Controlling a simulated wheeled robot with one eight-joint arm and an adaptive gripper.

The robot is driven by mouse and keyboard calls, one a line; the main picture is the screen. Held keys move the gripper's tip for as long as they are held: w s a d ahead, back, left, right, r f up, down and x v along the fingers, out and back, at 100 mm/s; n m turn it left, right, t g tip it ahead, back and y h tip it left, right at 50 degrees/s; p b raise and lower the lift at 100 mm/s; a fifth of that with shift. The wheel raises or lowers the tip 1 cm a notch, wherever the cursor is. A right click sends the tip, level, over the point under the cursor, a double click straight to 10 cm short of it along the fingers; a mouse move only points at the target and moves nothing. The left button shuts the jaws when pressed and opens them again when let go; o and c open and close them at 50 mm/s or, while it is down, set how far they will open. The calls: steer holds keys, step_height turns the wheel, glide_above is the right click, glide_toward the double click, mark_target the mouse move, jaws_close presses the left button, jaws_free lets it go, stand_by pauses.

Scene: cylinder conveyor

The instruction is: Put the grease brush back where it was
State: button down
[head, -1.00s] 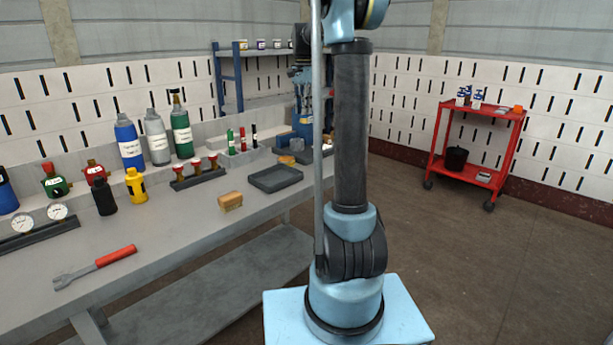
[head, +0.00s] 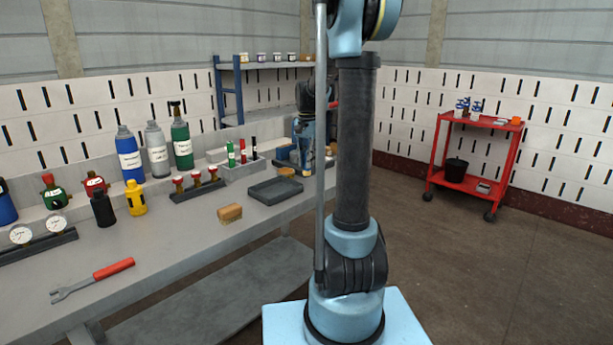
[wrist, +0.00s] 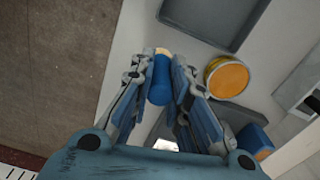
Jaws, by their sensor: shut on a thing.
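My gripper (wrist: 163,64) is shut on a blue cylinder with a pale tan end, which looks like the grease brush's handle (wrist: 160,84). Its far end is hidden. In the head view my gripper (head: 306,160) points down over the far end of the grey bench (head: 170,240), partly behind my arm; the brush cannot be made out there. A round tin with orange-yellow contents (wrist: 228,76) stands to the right of the brush in the wrist view, apart from it. The tin also shows in the head view (head: 286,171).
A grey holder (head: 243,170) with coloured markers stands behind. A blue object (wrist: 252,139) is right of my fingers.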

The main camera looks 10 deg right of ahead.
mark_target(307, 171)
steer(key=shift+f, duration=2.5)
steer(key=c, duration=1.5)
jaws_free()
steer(key=shift+c, duration=0.2)
